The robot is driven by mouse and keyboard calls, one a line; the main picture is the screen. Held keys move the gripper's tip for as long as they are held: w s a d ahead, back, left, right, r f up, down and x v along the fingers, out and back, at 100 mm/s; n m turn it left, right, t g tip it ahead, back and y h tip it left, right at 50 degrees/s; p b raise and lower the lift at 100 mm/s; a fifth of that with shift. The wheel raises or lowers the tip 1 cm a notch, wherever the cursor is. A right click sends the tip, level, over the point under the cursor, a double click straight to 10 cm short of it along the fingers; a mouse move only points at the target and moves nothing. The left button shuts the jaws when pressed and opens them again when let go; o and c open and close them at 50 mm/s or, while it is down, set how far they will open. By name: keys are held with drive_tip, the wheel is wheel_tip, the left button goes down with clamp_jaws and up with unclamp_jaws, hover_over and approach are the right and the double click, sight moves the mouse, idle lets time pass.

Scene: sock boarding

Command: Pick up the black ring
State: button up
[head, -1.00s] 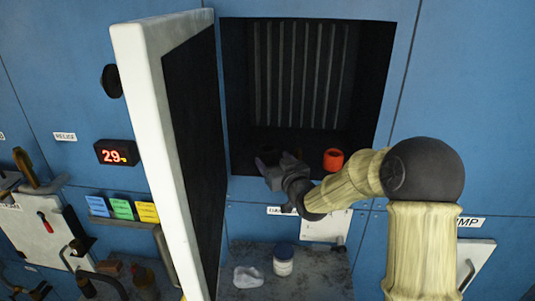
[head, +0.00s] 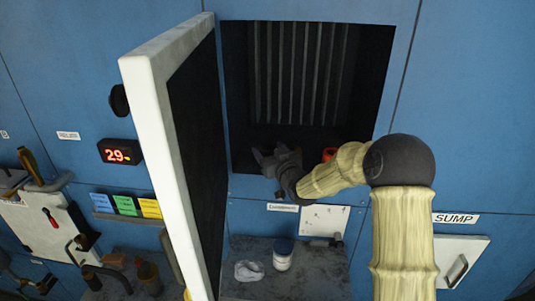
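My gripper (head: 268,154) is at the lower front of a dark square compartment (head: 305,128) in the blue wall, reaching in from the right. Its two grey fingers stand apart and point inward, so it looks open. I cannot make out the black ring against the dark floor of the compartment; the gripper covers part of that floor. An orange-red ring-like piece (head: 329,154) sits on the floor to the right of my gripper, partly hidden behind my arm.
A thick white-edged door (head: 145,85) stands open left of the compartment. Slats (head: 300,75) line its back. A red display (head: 118,152) is at left.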

drive_tip(key=c, duration=0.9)
drive_tip(key=shift+r, duration=0.1)
wheel_tip(320, 180, up, 10)
drive_tip(key=b, duration=0.4)
